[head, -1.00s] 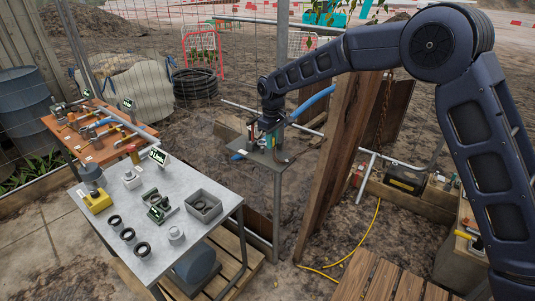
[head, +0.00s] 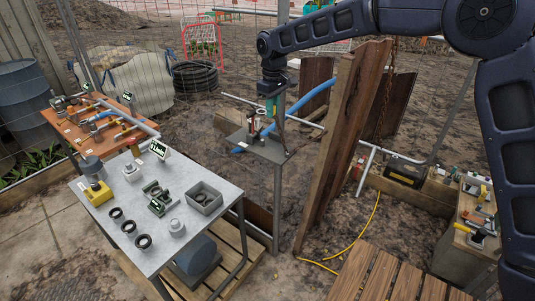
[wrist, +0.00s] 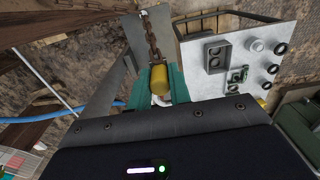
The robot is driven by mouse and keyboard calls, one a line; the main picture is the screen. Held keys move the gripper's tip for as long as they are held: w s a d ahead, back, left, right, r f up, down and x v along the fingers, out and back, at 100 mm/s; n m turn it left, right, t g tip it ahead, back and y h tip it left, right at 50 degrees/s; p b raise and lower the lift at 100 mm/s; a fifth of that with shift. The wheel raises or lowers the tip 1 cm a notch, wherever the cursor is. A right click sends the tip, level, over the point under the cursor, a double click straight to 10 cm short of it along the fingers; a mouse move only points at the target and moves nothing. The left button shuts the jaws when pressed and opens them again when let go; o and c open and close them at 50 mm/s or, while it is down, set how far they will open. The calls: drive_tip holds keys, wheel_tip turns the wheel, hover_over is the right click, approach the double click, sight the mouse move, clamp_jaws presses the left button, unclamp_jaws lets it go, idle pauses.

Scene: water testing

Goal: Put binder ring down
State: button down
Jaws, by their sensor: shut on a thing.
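My gripper (head: 272,106) has teal fingers and points down above the small grey stand (head: 268,154) in the head view. In the wrist view the fingers (wrist: 160,92) are shut about a yellow cylindrical piece (wrist: 158,78), which I take as the binder ring. A rusty chain (wrist: 151,36) runs from its far end over the grey stand top (wrist: 128,48). A ring shape is not clear, and the gripper body hides the near end. Small upright items (head: 253,128) stand on the stand, close beside and below the fingers.
A grey table (head: 120,182) at front left carries black rings (head: 143,241), a grey box (head: 203,199) and fittings. An orange bench (head: 68,138) stands behind it. Upright wooden planks (head: 343,140) rise just right of the stand. A blue pipe (head: 318,98) passes behind the stand.

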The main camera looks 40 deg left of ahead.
sight(273, 156)
drive_tip(key=r, duration=0.2)
drive_tip(key=s+d+r, duration=0.1)
drive_tip(key=shift+r, duration=0.4)
wheel_tip(273, 156, down, 20)
drive_tip(key=shift+r, duration=0.25)
drive_tip(key=shift+f, duration=0.1)
drive_tip(key=c, duration=1.3)
unclamp_jaws()
wheel_tip(273, 156, up, 12)
drive_tip(key=shift+r, duration=0.15)
